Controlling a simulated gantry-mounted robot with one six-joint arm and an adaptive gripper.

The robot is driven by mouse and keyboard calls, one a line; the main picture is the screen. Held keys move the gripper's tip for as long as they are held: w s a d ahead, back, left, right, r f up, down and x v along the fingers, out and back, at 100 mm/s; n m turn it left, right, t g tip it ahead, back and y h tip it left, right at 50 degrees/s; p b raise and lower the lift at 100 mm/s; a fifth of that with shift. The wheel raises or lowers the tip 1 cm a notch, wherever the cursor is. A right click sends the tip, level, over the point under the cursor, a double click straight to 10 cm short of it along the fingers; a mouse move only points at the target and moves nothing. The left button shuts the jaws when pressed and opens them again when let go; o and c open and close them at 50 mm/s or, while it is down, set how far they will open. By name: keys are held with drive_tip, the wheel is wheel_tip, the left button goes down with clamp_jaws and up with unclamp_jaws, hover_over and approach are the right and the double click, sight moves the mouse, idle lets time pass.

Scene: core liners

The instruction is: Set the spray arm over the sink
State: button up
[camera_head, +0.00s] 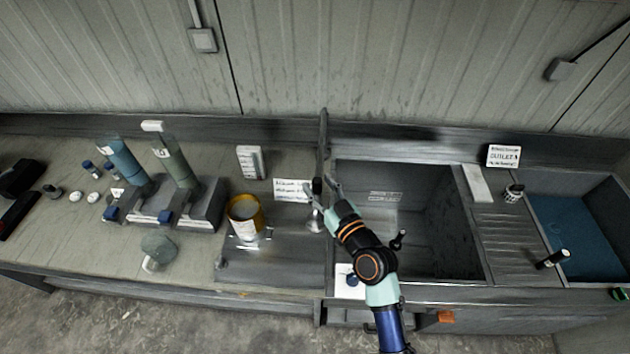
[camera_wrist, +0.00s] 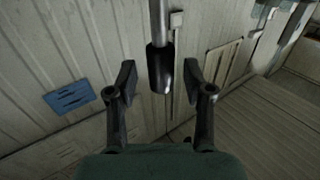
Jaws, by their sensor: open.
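The spray arm (camera_head: 317,188) appears as a slim upright metal rod with a black grip, at the left edge of the sink. In the wrist view its black grip (camera_wrist: 159,66) hangs between and beyond my open fingers, with the metal rod (camera_wrist: 157,20) above. My gripper (camera_head: 321,187) is open around or just short of the grip; I cannot tell any contact. It also shows in the wrist view (camera_wrist: 159,78). The sink (camera_head: 445,225) is a dark rectangular basin right of my gripper, partly hidden by my arm.
A yellow-rimmed container (camera_head: 259,218) stands left of the spray arm, and core tubes (camera_head: 122,160) stand in holders farther left. A small bottle (camera_head: 514,193) stands on the ribbed drainboard (camera_head: 512,232). A blue-floored basin (camera_head: 570,228) lies at right.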

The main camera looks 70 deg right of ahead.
drive_tip(key=shift+w+d, duration=0.35)
drive_tip(key=shift+w, duration=0.2)
clamp_jaws()
